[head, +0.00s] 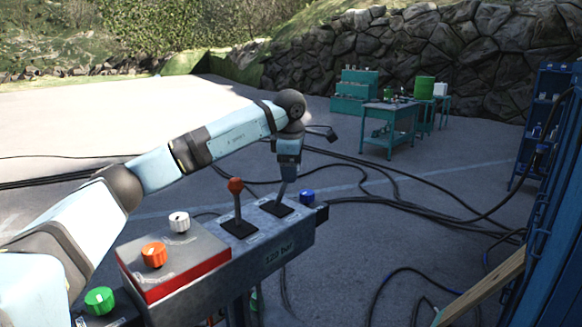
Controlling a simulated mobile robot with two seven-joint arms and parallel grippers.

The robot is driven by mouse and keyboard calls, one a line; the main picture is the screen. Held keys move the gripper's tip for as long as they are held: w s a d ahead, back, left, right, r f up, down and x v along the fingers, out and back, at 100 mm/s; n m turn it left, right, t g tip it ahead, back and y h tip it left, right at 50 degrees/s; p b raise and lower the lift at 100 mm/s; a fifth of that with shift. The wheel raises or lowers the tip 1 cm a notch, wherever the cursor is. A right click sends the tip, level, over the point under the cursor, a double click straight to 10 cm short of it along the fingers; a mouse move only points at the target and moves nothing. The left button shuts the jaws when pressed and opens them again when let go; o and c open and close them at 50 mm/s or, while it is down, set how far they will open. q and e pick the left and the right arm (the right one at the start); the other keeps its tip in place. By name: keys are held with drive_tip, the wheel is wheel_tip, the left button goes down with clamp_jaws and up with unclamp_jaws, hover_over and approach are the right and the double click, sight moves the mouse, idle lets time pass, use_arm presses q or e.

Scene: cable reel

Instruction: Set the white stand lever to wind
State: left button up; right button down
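A grey control stand (265,258) stands in front of me with two levers on its top. One lever (237,208) has an orange-red knob and stands nearly upright. The other lever (283,190), farther right, has a dark shaft that tilts slightly right toward its top. Its upper end and knob are hidden by my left gripper (287,172), so I cannot see its colour. The gripper points down over that lever's top, and its fingers are too small and covered to show whether they grip. My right gripper is out of view.
The stand also carries a white knob (179,222), an orange knob (154,254), a green knob (99,300) and a blue knob (307,197). Black cables (400,205) lie across the ground. A blue rack (560,200) is at right; a green workbench (388,125) stands farther back.

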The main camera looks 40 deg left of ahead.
use_arm(q)
wheel_tip(320, 180, up, 14)
drive_tip(key=s+d+b, duration=0.1)
drive_tip(key=s, duration=0.1)
drive_tip(key=shift+s+d+f, duration=0.15)
drive_tip(key=shift+s+f, duration=0.05)
idle(0.3)
drive_tip(key=shift+f, duration=0.1)
idle(0.4)
